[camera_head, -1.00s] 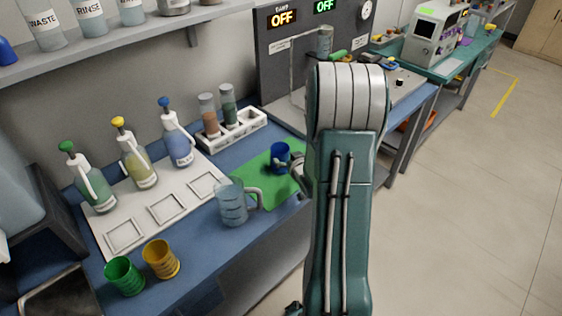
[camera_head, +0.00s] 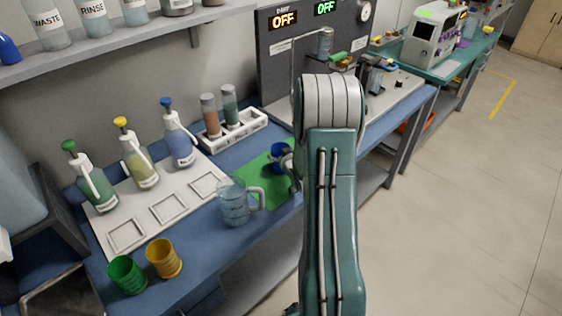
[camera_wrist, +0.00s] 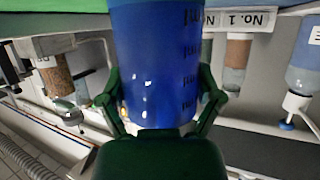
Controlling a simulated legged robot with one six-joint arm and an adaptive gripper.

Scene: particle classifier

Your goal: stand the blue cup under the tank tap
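The blue cup (camera_head: 277,158) is at the green mat (camera_head: 262,190) on the blue bench, partly hidden by my gripper (camera_head: 287,157). In the wrist view the blue cup (camera_wrist: 155,60) fills the space between the green fingers of my gripper (camera_wrist: 160,85). A finger lies against each side, so it looks shut on the cup. Whether the cup's base touches the mat is hidden. A large pale tank (camera_head: 18,165) stands on a dark stand at the left edge. A white piece low on it, cut off by the frame, may be its tap (camera_head: 4,245).
A clear jug (camera_head: 234,203) stands just left of the mat. Green (camera_head: 127,276) and yellow (camera_head: 164,259) cups stand at the bench's front left. Several pump bottles stand on a white board (camera_head: 125,235). A white rack (camera_head: 237,128) of tubes is behind the mat.

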